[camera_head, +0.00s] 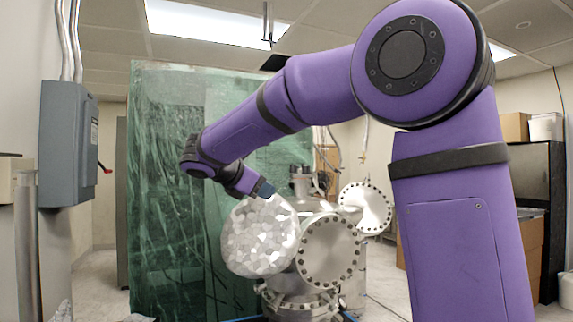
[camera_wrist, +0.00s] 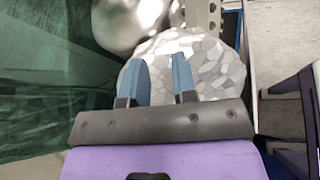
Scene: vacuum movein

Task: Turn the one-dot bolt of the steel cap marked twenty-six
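A steel vacuum chamber stands in the middle of the head view. A round steel cap (camera_head: 328,250) with a ring of bolts faces me at its front. A smaller bolted cap (camera_head: 365,207) is behind it to the right. I cannot read the number twenty-six or make out a one-dot bolt on either. My gripper (camera_head: 264,189) is at the upper edge of a foil-covered round port, left of the front cap. In the wrist view, my gripper (camera_wrist: 160,62) has two blue fingers apart, with nothing visible between them, over the foil.
The foil-covered port (camera_head: 258,237) also fills the middle of the wrist view (camera_wrist: 215,68). A green plastic curtain (camera_head: 160,200) hangs behind and left. A grey electrical box (camera_head: 68,143) is on the left wall. A dark cabinet (camera_head: 540,180) and boxes stand right.

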